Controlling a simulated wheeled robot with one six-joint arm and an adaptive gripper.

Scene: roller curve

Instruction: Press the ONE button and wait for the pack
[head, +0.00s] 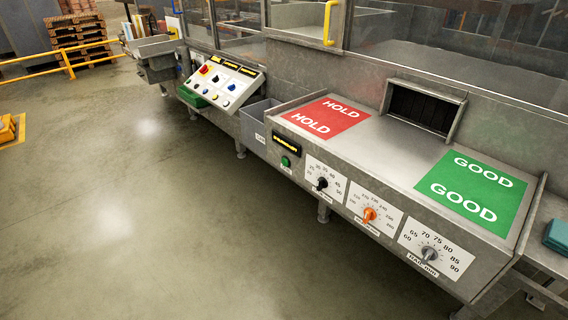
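A green push button (285,162) sits on the front face of the metal bench, under a small dark display (287,144) with yellow characters. The label below the button is too small to read. A dark opening (423,106) with a metal frame is set at the back of the bench top. No pack shows on the red HOLD mat (326,116) or the green GOOD mat (475,191); both are bare. My gripper is not in view.
Black (321,184), orange (369,215) and grey (429,253) dials line the bench front. A sloped control panel (222,82) with several buttons stands further left, beside a grey bin (258,118). A teal object (557,236) lies at the right edge. The floor in front is clear.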

